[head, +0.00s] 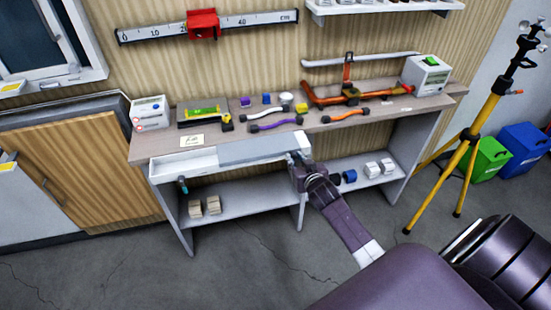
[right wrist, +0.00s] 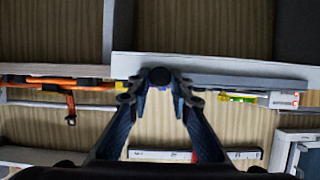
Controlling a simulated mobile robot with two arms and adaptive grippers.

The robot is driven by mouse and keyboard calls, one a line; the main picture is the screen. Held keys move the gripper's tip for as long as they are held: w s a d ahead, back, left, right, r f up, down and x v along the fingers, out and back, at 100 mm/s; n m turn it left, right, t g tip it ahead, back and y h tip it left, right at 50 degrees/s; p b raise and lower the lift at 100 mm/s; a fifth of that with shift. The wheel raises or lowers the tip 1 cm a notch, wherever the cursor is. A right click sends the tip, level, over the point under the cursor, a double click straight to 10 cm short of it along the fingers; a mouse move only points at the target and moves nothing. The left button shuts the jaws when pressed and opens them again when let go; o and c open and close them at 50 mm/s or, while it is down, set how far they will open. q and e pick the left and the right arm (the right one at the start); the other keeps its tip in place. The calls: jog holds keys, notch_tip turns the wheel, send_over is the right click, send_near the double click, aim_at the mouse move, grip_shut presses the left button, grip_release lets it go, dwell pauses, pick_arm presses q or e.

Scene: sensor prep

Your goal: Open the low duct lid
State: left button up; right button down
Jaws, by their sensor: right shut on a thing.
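The low duct (head: 172,168) is a white trough along the front edge of the workbench in the head view. Its left end stands open and shows a white inside. My right gripper (head: 297,158) is at the lid's right end. In the right wrist view the gripper (right wrist: 158,92) has its fingers on either side of a dark round knob (right wrist: 158,76) at the lid's edge, and it is shut on this knob. The lid (right wrist: 235,80) runs off to the right there. My left gripper is not in view.
The bench top (head: 150,148) above carries cables, a copper pipe assembly (head: 350,95) and instruments. A shelf below holds blocks (head: 204,206) and rolls (head: 378,168). A dark, teal-tipped thing (head: 182,185) hangs below the duct's left end. A yellow tripod (head: 470,135) stands right.

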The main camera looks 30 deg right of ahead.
jog(key=shift+s+d, duration=0.2)
jog(key=shift+d, duration=0.4)
jog(key=shift+s+d, duration=0.15)
jog(key=shift+d, duration=0.45)
jog(key=c, duration=1.7)
grip_release()
jog(key=shift+w+f, duration=0.1)
jog(key=shift+c, duration=0.2)
jog(key=v, duration=1.2)
